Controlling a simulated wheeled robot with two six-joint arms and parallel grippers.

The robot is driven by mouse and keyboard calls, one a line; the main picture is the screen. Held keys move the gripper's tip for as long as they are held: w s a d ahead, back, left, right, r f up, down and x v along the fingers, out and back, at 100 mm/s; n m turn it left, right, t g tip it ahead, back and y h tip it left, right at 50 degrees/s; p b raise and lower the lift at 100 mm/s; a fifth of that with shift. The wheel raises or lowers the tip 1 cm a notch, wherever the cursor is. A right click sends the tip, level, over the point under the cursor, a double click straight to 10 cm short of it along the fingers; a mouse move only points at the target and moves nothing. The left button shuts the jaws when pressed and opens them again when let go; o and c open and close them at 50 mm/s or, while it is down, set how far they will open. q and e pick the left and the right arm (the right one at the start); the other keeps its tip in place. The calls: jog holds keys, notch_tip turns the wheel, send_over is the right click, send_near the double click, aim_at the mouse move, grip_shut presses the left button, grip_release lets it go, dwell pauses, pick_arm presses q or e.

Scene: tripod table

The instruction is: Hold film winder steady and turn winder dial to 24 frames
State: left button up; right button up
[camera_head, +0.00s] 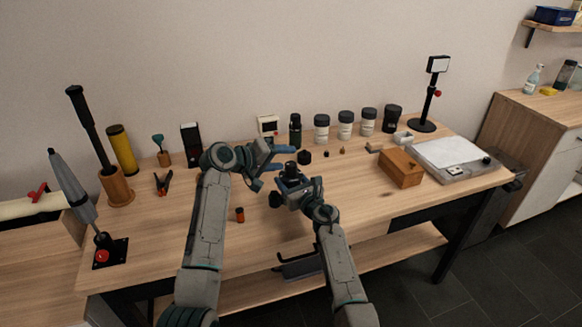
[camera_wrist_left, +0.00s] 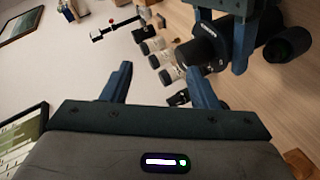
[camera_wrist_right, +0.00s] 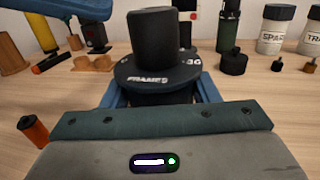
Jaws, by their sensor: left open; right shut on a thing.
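The black film winder stands upright in my right gripper (camera_wrist_right: 155,92), whose blue fingers close around its lower body. Its wide dial (camera_wrist_right: 155,72), with white lettering including "FRAMES", and a narrower round knob (camera_wrist_right: 153,32) show above the fingers. In the head view the winder (camera_head: 291,170) is small and dark, above my right gripper (camera_head: 292,187). The left wrist view shows the winder (camera_wrist_left: 203,50) sideways beyond the fingers. My left gripper (camera_head: 280,158) is open and empty, just up and left of the winder in the head view. The dial setting is not readable.
Behind are a dark green bottle (camera_head: 295,131) and several labelled jars (camera_head: 345,124). A small black pot (camera_head: 305,157) stands close by. A small orange canister (camera_head: 240,215) is near the front edge. A wooden box (camera_head: 401,168) is right; the table's front middle is mostly clear.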

aim_at(287, 170)
pick_arm(q)
jog(key=s+a+f+m+t, duration=0.5)
jog(key=s+m, duration=0.1)
jog(key=m, duration=0.5)
jog(key=shift+h, duration=0.3)
jog(key=x, duration=1.2)
jog(key=shift+w, duration=0.15)
jog(key=c, duration=1)
